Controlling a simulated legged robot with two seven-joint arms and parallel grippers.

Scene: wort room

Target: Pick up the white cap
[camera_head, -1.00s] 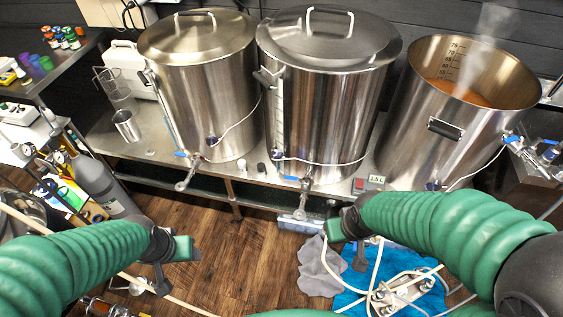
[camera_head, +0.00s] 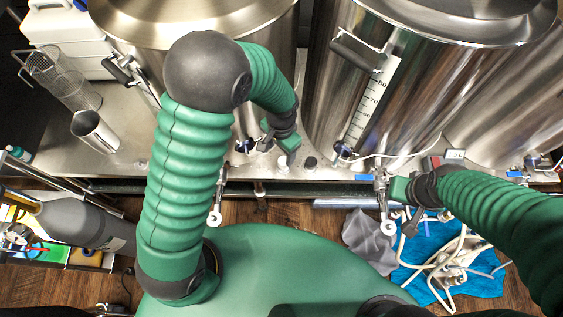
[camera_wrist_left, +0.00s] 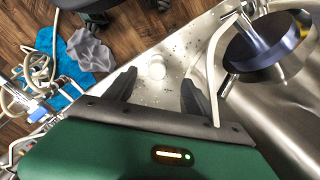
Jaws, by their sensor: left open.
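The white cap (camera_wrist_left: 157,68) stands on the steel bench in the left wrist view, just beyond and between the fingertips of my left gripper (camera_wrist_left: 158,88). The gripper is open, with a finger on each side and nothing held. In the head view my left gripper (camera_head: 286,143) is over the bench between the two kettles, and a small white cap (camera_head: 283,162) shows just below it. My right gripper (camera_head: 402,190) is at the bench's front edge on the right; its finger opening cannot be made out.
A small dark-topped piece (camera_head: 310,163) stands right of the cap. Large steel kettles (camera_head: 400,110) with valves and hoses rise behind. A grey cloth (camera_head: 368,238) and blue cloth (camera_head: 430,285) lie below the bench.

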